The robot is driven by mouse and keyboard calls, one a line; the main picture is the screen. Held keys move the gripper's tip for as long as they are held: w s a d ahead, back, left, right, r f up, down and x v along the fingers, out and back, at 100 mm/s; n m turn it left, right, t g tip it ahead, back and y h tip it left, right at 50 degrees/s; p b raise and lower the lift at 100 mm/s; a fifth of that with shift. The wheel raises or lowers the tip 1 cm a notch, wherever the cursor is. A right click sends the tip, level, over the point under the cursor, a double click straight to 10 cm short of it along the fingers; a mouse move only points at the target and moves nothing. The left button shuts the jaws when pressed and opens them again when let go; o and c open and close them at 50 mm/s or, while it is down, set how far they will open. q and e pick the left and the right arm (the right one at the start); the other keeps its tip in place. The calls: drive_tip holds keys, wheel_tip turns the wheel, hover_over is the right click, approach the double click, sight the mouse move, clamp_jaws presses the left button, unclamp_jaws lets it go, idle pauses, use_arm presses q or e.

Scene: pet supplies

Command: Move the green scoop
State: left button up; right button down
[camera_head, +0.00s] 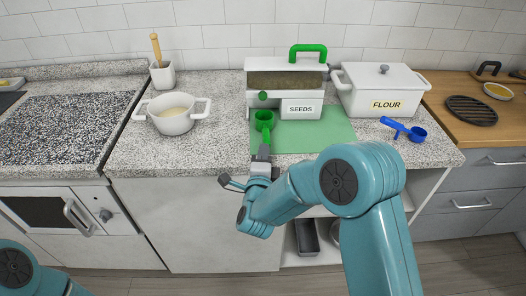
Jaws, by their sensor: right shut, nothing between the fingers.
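The green scoop (265,117) is on the green mat (320,134), its bowl just in front of the seeds dispenser (285,76). Its handle points toward me. My right gripper (263,153) is at the counter's front edge, by the near end of the handle. It is shut with nothing between its fingers; whether it touches the handle is hard to tell. Only a piece of my left arm shows at the bottom left; the left gripper is out of view.
A white flour box (381,88) stands right of the dispenser, with a blue scoop (404,129) in front of it. A white pot (171,117) and a crock with a wooden pestle (162,77) stand left. Speckled counter is free between pot and mat.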

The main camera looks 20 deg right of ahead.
sight(265, 142)
drive_tip(key=shift+s, duration=0.1)
drive_tip(key=b+x, duration=0.1)
drive_tip(key=x, duration=0.1)
drive_tip(key=b+x, duration=0.1)
drive_tip(key=b, duration=0.1)
drive_tip(key=shift+w+d+f, duration=0.15)
drive_tip(key=shift+w+f, duration=0.05)
drive_tip(key=shift+w, duration=0.1)
drive_tip(key=shift+w+r, duration=0.15)
drive_tip(key=shift+r, duration=0.15)
